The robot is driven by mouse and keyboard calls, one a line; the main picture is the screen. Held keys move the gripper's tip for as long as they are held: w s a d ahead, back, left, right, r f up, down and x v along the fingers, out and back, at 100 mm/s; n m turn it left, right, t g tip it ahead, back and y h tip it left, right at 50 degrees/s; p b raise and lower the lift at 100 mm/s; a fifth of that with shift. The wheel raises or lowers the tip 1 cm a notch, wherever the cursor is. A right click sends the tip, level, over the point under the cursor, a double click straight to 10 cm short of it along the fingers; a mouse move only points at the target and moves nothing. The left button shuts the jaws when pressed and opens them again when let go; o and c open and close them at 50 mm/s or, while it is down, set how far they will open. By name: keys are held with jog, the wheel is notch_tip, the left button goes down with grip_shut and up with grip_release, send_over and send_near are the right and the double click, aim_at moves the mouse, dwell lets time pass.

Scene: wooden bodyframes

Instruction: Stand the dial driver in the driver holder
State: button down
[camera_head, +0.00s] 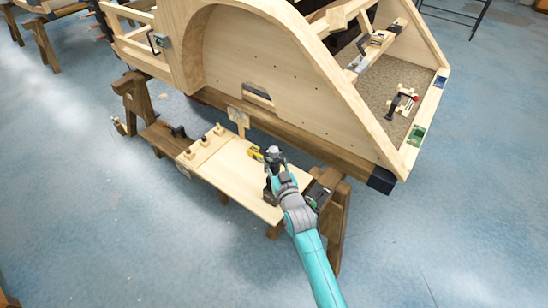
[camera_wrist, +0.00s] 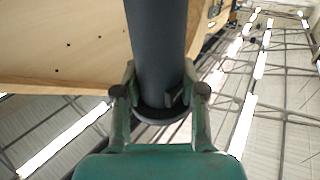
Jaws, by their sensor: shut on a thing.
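My gripper (camera_head: 273,156) is over the right part of the light wooden work board in the head view. In the wrist view, my gripper (camera_wrist: 160,88) is shut on a thick dark grey cylinder, which I take to be the dial driver (camera_wrist: 158,40). The cylinder runs up out of the picture between the two fingers, with a dark round collar at its lower end. I cannot tell which fixture is the driver holder.
The work board (camera_head: 235,178) carries a pale strip with several knobs (camera_head: 203,145) at its left and a yellow item (camera_head: 255,154) at its back. A dark device (camera_head: 318,195) is at the right end. The wooden bodyframe (camera_head: 265,65) rises behind. Blue floor is clear in front.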

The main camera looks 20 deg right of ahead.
aim_at(274, 173)
jog(key=shift+f, duration=3.1)
jog(key=c, duration=0.6)
grip_release()
jog(key=shift+f, duration=0.2)
jog(key=s, duration=2.3)
jog(key=shift+s, duration=0.25)
jog(key=s+r+g, duration=0.1)
jog(key=s+r, duration=0.2)
jog(key=s, duration=0.7)
jog(key=s+r+g, duration=0.1)
jog(key=s+r, duration=0.3)
jog(key=s, duration=0.6)
jog(key=s+r+g, duration=0.1)
jog(key=s+r, duration=0.3)
jog(key=s, duration=0.6)
jog(key=shift+r, duration=0.15)
